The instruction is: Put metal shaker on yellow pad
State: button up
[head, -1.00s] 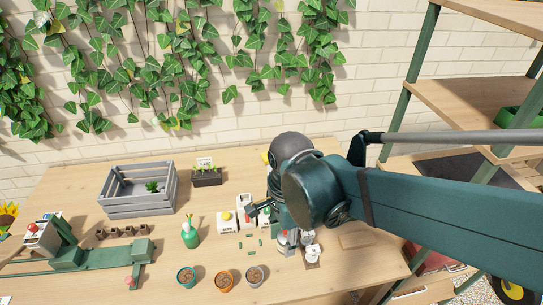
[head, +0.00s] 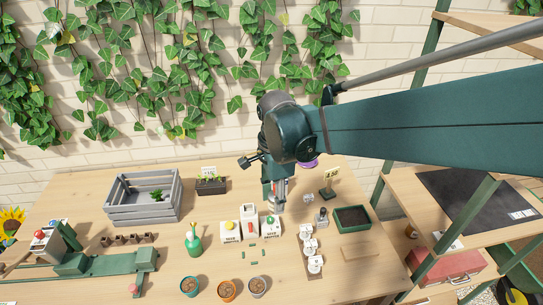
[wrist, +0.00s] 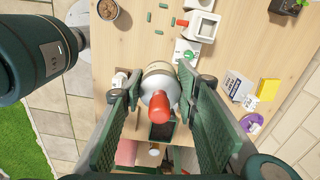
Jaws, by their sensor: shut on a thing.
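My gripper (wrist: 158,100) is shut on the metal shaker (wrist: 157,75), a pale silvery body with a red tip, held between the two green fingers. In the head view my gripper (head: 277,190) and the shaker (head: 278,204) are at the back middle of the table, right behind the button boxes. I cannot tell how far its base is from the tabletop. The yellow pad (wrist: 268,92) shows as a yellow square to the right in the wrist view, apart from the shaker. In the head view the pad is not visible, probably hidden behind my arm.
Several white jars (head: 310,247) and a soil tray (head: 352,228) are to the right.

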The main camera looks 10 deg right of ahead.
jog(key=w+d+r+p, duration=0.1)
jog(key=w+d+p, duration=0.15)
jog(key=w, duration=2.05)
jog(key=w+d+f+p, duration=0.1)
jog(key=w+d+f, duration=0.15)
jog(key=w, duration=0.75)
jog(key=w+d+f+p, duration=0.15)
jog(key=w+f, duration=0.25)
jog(key=w, duration=0.5)
notch_tip(320, 180, down, 4)
jog(key=shift+d+f, duration=0.15)
jog(key=shift+f, duration=0.05)
jog(key=shift+f, duration=3.15)
jog(key=shift+f+b, duration=0.35)
jog(key=shift+f, duration=1.5)
jog(key=shift+f, duration=0.2)
